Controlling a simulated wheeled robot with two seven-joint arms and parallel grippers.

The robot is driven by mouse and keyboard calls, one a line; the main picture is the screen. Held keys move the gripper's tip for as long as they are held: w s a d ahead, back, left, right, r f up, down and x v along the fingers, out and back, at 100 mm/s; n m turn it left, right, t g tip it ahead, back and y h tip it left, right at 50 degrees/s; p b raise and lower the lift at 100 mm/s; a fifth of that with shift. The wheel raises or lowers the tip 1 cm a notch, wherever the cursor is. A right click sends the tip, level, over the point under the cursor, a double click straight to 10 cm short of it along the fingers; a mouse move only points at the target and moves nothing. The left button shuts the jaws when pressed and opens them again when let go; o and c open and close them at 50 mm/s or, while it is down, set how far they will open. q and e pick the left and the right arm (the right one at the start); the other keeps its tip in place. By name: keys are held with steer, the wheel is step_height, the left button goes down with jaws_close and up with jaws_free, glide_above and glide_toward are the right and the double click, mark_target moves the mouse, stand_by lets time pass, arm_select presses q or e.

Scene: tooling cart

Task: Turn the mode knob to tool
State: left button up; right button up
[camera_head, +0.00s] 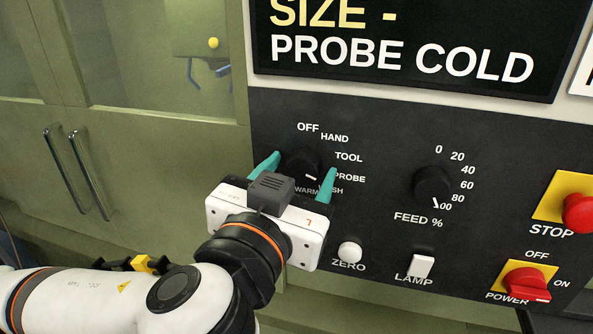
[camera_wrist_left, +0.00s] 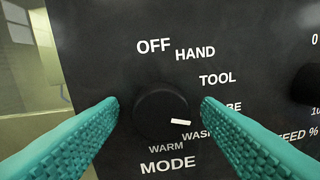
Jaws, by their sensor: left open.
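The mode knob (camera_head: 303,161) is round and black on the dark control panel. In the wrist view the knob (camera_wrist_left: 160,108) has a white mark at its lower right, on the side of WASH and PROBE; I cannot tell exactly which it points at. TOOL (camera_wrist_left: 217,79) is printed to its upper right. My left gripper (camera_head: 300,163) is open, with one teal finger on each side of the knob. The wrist view shows its fingertips (camera_wrist_left: 160,102) apart, with gaps to the knob. The right finger partly hides PROBE. My right gripper is not in view.
The feed knob (camera_head: 432,186) is to the right. Below are the white ZERO button (camera_head: 350,252) and LAMP switch (camera_head: 421,266). The red STOP button (camera_head: 579,212) and POWER switch (camera_head: 527,282) are at far right. Cabinet doors with handles (camera_head: 88,176) are left.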

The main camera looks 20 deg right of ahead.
arm_select(q)
steer(key=shift+c, duration=0.5)
steer(key=c, duration=0.9)
steer(key=n+b, duration=0.2)
steer(key=b, duration=0.1)
steer(key=shift+f, duration=0.25)
steer(key=n+b, duration=0.1)
steer(key=n, duration=0.1)
steer(key=shift+r+n+b, duration=0.1)
steer(key=shift+n+b, duration=0.2)
steer(key=shift+r+n+b, duration=0.1)
steer(key=shift+n+b, duration=0.35)
steer(key=shift+n, duration=0.75)
steer(key=o, duration=1)
